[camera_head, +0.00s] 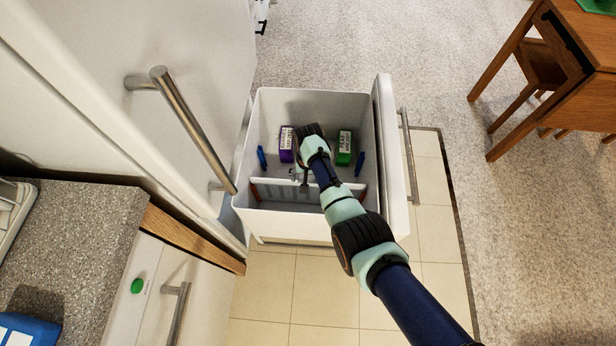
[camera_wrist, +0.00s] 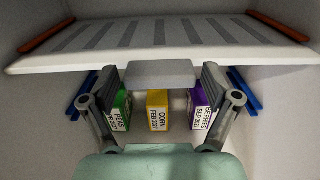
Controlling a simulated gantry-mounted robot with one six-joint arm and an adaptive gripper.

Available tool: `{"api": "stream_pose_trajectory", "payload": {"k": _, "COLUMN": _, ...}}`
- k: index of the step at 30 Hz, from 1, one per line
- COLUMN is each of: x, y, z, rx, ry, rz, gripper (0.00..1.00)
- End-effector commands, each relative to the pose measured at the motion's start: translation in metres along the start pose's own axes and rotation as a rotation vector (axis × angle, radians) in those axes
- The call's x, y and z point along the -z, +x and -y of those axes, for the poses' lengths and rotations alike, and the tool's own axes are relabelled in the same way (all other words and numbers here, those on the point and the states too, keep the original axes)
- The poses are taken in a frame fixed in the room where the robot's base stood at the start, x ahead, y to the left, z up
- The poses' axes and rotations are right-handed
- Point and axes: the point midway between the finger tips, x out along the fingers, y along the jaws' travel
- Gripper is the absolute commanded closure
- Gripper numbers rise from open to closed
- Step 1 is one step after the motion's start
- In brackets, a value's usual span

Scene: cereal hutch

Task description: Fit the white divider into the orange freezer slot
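The white divider (camera_head: 318,189) with grey slots spans the open freezer drawer near its front. Its ends lie at the orange slot strips, left (camera_head: 255,192) and right (camera_head: 363,194). In the wrist view, the divider (camera_wrist: 85,37) lies across the top, with orange strips at left (camera_wrist: 47,33) and right (camera_wrist: 278,26). I cannot tell how deep it sits. My gripper (camera_wrist: 161,88) is over the drawer by the divider's edge. Its fingers are apart on either side of a grey block (camera_wrist: 160,72), with a small visible gap on each side.
Blue slot strips, left (camera_head: 262,157) and right (camera_head: 360,163), lie farther back in the drawer (camera_head: 284,224). Purple (camera_head: 286,143), green (camera_head: 344,148) and yellow (camera_wrist: 157,110) boxes stand in the rear compartment. The fridge door handle (camera_head: 178,118) is at the left.

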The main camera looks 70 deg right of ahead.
Motion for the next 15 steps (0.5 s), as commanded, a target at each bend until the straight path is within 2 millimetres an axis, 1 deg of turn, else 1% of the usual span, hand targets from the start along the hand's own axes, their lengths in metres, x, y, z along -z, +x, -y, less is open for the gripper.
{"api": "stream_pose_trajectory", "payload": {"k": 11, "x": -0.001, "y": 0.0, "z": 0.0, "rx": 0.0, "ry": 0.0, "rz": 0.001, "gripper": 0.0}}
{"api": "stream_pose_trajectory", "payload": {"k": 13, "x": 0.0, "y": -0.005, "z": 0.0, "rx": 0.0, "ry": 0.0, "rz": -0.001, "gripper": 0.0}}
{"api": "stream_pose_trajectory", "payload": {"k": 15, "x": 0.001, "y": -0.015, "z": 0.0, "rx": 0.001, "ry": 0.0, "rz": -0.003, "gripper": 0.0}}
